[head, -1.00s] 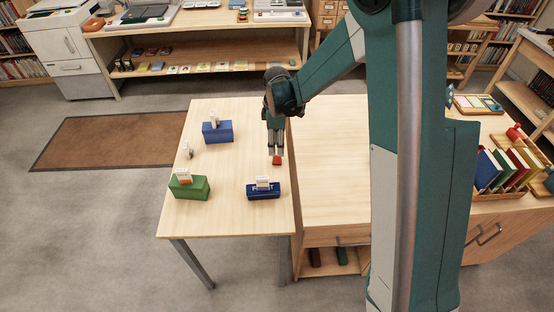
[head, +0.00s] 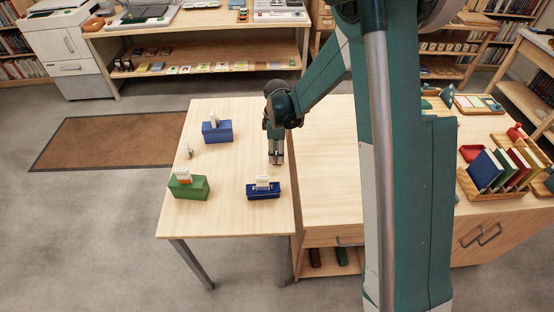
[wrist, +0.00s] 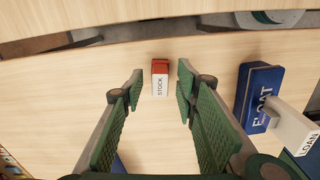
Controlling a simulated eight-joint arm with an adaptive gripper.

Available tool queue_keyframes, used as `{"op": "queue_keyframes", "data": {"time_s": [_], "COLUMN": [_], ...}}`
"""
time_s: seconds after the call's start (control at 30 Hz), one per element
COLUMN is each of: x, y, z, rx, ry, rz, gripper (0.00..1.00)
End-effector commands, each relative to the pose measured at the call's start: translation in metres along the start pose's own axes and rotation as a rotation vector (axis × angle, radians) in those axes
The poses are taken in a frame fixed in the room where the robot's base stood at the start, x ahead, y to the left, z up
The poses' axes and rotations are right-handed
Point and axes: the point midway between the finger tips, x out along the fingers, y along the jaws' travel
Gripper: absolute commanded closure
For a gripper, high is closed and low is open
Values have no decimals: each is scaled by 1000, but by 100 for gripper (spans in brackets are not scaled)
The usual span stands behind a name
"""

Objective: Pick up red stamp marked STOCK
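The red stamp (wrist: 160,68) lies on the light wood table (head: 225,225), its white STOCK label facing my wrist camera. In the wrist view it sits between and slightly beyond the tips of my two green-padded fingers, with a gap on each side. My gripper (head: 276,161) is open and points down over the table's right part in the head view. There the gripper hides the stamp. I cannot tell the exact height of the fingertips above the table.
A dark blue box (head: 263,192), lettered FLOAT in the wrist view (wrist: 258,98), stands close by with a LOAN card. A green box (head: 188,189), another blue box (head: 217,133) and a small pale object (head: 187,150) stand left. A wooden cabinet (head: 328,180) adjoins the table's right.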

Motion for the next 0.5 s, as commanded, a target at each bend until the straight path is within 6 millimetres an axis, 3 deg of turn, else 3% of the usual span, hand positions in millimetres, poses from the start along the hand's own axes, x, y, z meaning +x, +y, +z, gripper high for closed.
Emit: {"op": "queue_keyframes", "data": {"time_s": [0.5], "x": [6], "y": [0], "z": [0], "rx": [0], "ry": [0], "rz": [0], "gripper": [70]}}
